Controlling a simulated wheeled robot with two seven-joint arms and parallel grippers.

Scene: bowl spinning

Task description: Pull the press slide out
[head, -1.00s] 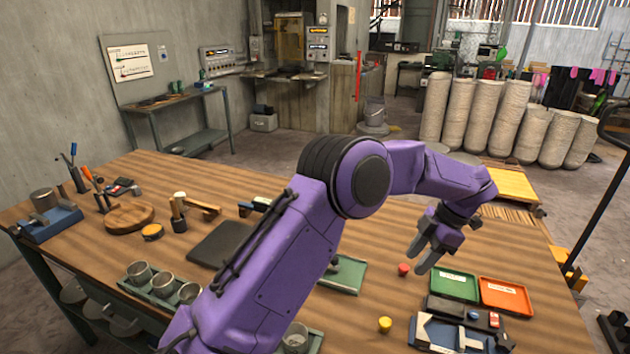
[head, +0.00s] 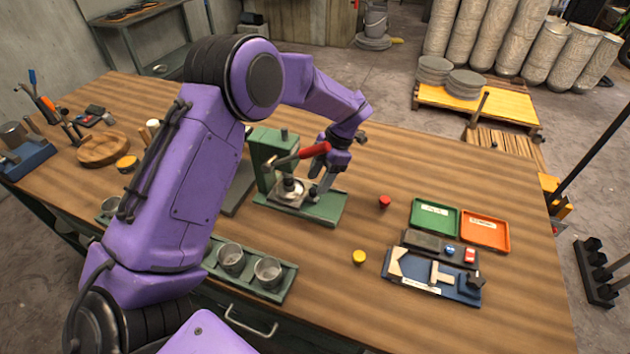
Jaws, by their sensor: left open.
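A green bench press (head: 262,152) with a red-handled lever (head: 313,150) stands mid-table, partly behind my left arm. Its green base (head: 325,212) extends to the right. On the base, a press slide (head: 291,192) carries a round metal piece. My left gripper (head: 317,192) points down just right of the slide, over the base, below the lever handle. It is open, with no object visibly held; its fingertips are small, so I cannot tell whether they touch the slide. My right gripper is out of view.
A green rack with metal cups (head: 268,270) sits at the front edge. A red knob (head: 384,201) and a yellow knob (head: 359,257) lie to the right. Green (head: 434,217) and orange (head: 485,230) trays and a blue fixture (head: 463,293) are farther right.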

